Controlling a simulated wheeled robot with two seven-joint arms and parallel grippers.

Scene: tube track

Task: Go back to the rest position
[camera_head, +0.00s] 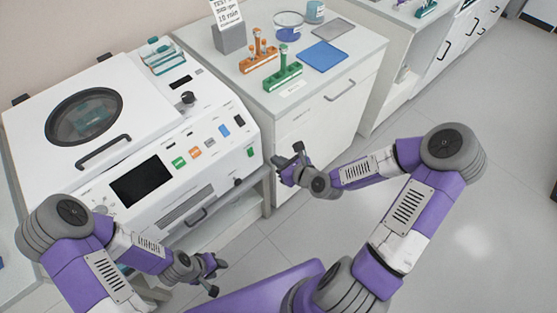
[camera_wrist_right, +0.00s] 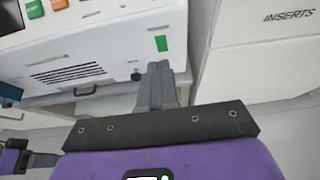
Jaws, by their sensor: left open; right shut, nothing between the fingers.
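My left gripper (camera_head: 214,277) is low at the bottom of the head view, in front of the white centrifuge-like machine (camera_head: 60,180). It is open, with nothing between its fingers. My right gripper (camera_head: 288,163) is in front of the gap between the machine and the white cabinet (camera_head: 325,120). It is shut and empty. In the right wrist view the right gripper's fingers (camera_wrist_right: 161,68) are together, pointing at the machine's lower front.
On the cabinet top stand an orange tube rack (camera_head: 258,62), a green tube rack (camera_head: 283,78), a blue mat (camera_head: 322,56) and a grey sign stand (camera_head: 229,38). A clear teal-edged rack (camera_head: 163,57) sits on the machine. The floor (camera_head: 450,240) at right is clear.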

